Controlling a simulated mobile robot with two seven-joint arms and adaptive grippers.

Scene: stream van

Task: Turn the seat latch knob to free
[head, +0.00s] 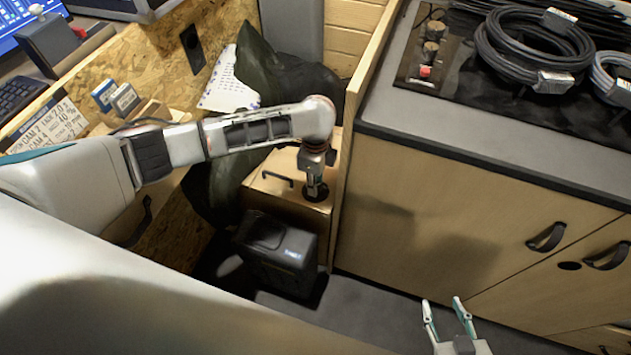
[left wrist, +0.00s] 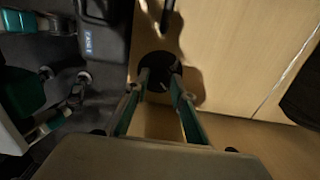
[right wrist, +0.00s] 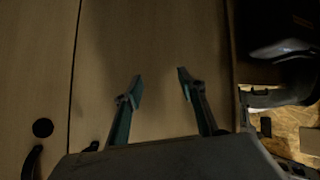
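The seat latch knob is dark, on a round dark plate (left wrist: 158,70) set in the light wooden seat box (head: 268,190). In the head view my left gripper (head: 315,188) points down onto this spot and covers most of the knob. In the left wrist view the left gripper (left wrist: 159,84) has its fingertips apart, over the dark round plate. Whether they touch the knob between them cannot be told, and its turn angle is hidden. My right gripper (head: 446,306) is open and empty, low in the head view; in the right wrist view its fingers (right wrist: 160,80) face a wooden panel.
A black case (head: 275,255) stands in front of the seat box, close to my left gripper. A dark handle (head: 277,179) lies left of the knob. A wooden cabinet (head: 430,215) with handles rises on the right, with coiled cables (head: 535,45) on top.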

